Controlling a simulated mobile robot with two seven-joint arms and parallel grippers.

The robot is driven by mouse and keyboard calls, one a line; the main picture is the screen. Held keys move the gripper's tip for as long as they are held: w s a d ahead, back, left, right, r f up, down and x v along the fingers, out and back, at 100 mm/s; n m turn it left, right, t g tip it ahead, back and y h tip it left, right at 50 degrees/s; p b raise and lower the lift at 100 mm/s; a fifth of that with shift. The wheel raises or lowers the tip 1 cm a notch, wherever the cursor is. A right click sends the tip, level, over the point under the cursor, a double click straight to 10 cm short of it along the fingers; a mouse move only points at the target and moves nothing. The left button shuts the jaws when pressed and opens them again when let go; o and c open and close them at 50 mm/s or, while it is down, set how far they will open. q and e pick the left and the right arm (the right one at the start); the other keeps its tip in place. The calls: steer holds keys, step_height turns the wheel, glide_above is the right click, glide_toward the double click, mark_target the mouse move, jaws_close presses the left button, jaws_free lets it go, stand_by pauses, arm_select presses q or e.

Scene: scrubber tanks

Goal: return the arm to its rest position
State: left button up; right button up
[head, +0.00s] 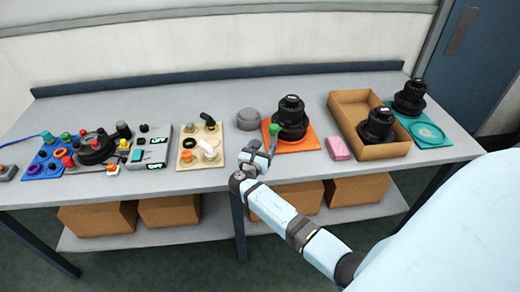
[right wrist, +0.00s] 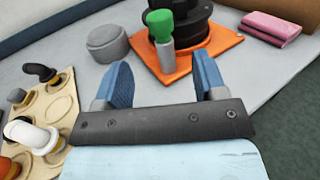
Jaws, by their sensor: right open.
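My right arm (head: 290,222) reaches in from the lower right in the head view. My right gripper (head: 258,152) is over the front edge of the table, in front of the orange mat. In the right wrist view its two blue fingers (right wrist: 163,85) stand wide apart with nothing between them. A small tool with a green knob (right wrist: 161,27) stands beyond the fingers at the mat's edge, apart from them as far as I can tell. My left gripper does not show.
Boxes (head: 98,219) fill the lower shelf.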

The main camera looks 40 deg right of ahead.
steer(key=shift+s+a, duration=0.2)
steer(key=shift+a, duration=0.1)
steer(key=shift+d, duration=0.1)
stand_by(0.3)
steer(key=s+a+f+m+t+y, duration=0.1)
steer(key=s+a+f+m+y, duration=0.6)
steer(key=s+a+f+y, duration=0.45)
steer(key=s+a+r+m+y, duration=0.1)
steer(key=s+a+m+y, duration=0.2)
steer(key=s+a+m, duration=0.3)
steer(key=s+a+r+m+t+y+p, duration=0.1)
steer(key=s+a+r+m+y, duration=0.1)
steer(key=s+a+m+y, duration=0.2)
steer(key=s+a+m, duration=0.3)
steer(key=s+a, duration=0.1)
steer(key=s, duration=0.3)
steer(key=shift+r+t, duration=0.3)
steer(key=shift+s+y, duration=0.1)
steer(key=shift+y, duration=0.15)
